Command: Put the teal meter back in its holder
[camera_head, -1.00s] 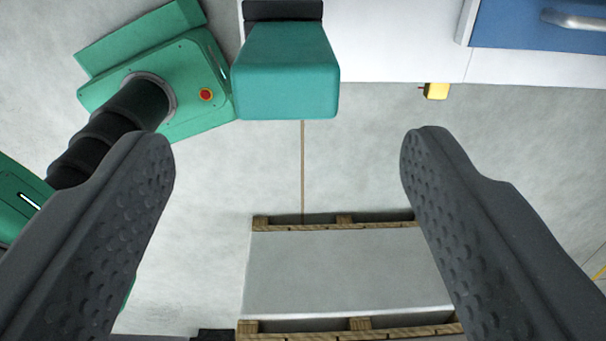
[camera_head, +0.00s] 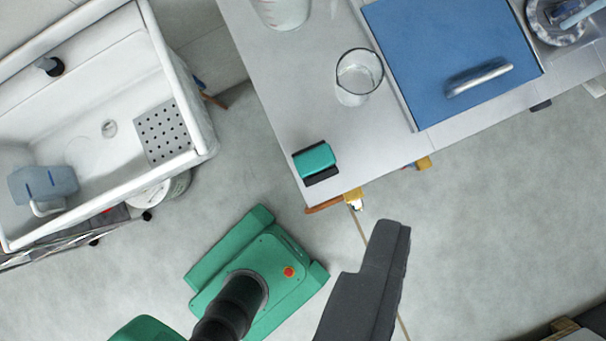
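The teal meter (camera_head: 314,158) is a small rounded block near the front left corner of the white worktop (camera_head: 385,150). Black material (camera_head: 321,176) shows at its two ends. I cannot tell whether this is its holder or part of the meter. One dark grey finger of my gripper (camera_head: 372,280) rises from the bottom edge, below and right of the meter, apart from it in the picture. A second finger cannot be made out, so the opening is unclear. Nothing held is visible.
A blue panel with a metal handle (camera_head: 450,60) and a glass beaker (camera_head: 358,78) are on the worktop. A white sink (camera_head: 85,110) stands at left. A green machine with a red button (camera_head: 290,285) is on the floor below. Grey floor is clear at right.

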